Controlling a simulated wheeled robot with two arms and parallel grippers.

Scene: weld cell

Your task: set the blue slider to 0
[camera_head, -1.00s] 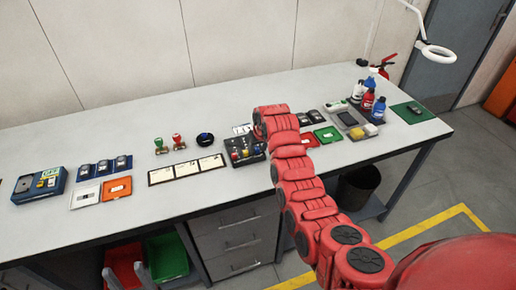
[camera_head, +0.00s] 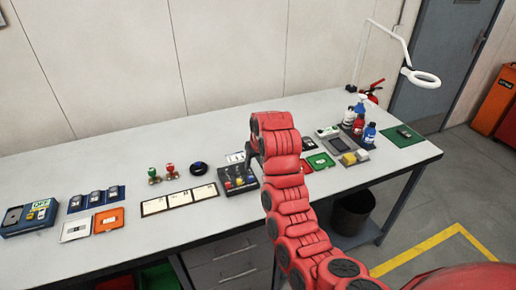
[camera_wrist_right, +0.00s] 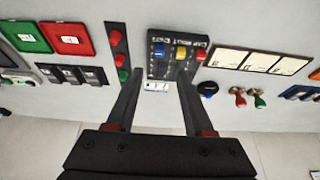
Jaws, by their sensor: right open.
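The slider panel (camera_head: 222,188) is a dark box on the bench with red, yellow and blue knobs. In the right wrist view the panel (camera_wrist_right: 157,72) lies just beyond my fingers. Its blue knob (camera_wrist_right: 158,50) is nearest the left side, with the yellow knob (camera_wrist_right: 181,52) and red knob (camera_wrist_right: 201,54) beside it. The scale figures are too small to read. My right gripper (camera_wrist_right: 158,88) is open and empty, its fingers apart over the panel's edge. In the head view the right gripper (camera_head: 250,155) is above the panel's back right, mostly hidden by my wrist.
White cards (camera_head: 180,199) lie left of the panel. Green and red stamps (camera_head: 162,174) and a dark ring-shaped item (camera_head: 198,168) stand behind them. Green and red trays (camera_head: 320,161) lie to the right. A strip with red and green buttons (camera_wrist_right: 118,50) is close beside the panel.

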